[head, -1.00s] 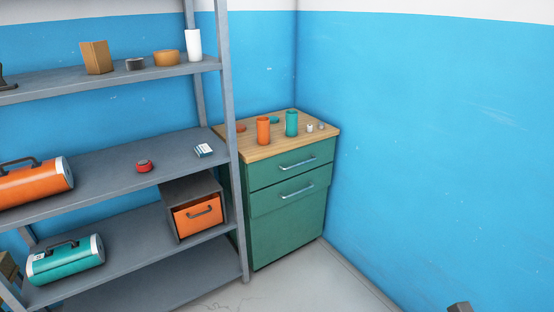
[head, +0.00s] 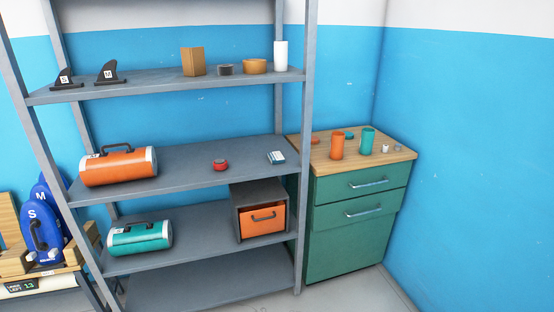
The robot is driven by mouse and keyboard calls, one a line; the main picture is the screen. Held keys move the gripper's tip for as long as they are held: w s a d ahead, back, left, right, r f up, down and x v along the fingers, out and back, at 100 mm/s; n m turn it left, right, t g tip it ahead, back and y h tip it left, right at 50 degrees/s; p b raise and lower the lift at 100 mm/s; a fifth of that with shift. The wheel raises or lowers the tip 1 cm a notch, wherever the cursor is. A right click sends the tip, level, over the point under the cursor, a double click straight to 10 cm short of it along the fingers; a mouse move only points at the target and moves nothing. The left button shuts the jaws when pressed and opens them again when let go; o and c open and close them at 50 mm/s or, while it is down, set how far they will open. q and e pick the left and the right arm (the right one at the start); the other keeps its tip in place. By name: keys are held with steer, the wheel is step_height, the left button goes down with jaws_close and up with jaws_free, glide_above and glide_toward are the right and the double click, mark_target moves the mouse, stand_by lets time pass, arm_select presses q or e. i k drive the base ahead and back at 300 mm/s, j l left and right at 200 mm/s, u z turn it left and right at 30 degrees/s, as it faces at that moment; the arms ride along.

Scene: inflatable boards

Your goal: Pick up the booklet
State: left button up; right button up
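Neither of my grippers shows in the head view now.
A grey metal shelf unit (head: 190,170) holds an orange cylinder case (head: 118,166), a red round item (head: 220,165), a teal case (head: 140,238) and a box with an orange drawer (head: 264,220). A green cabinet (head: 340,237) stands to its right. Blue boards (head: 43,226) stand at left.

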mark_target(275, 157)
steer(key=i+j+u, duration=0.2)
steer(key=i, duration=0.85)
steer(key=i+j+u, duration=0.25)
steer(key=i, duration=0.8)
steer(key=l, duration=0.1)
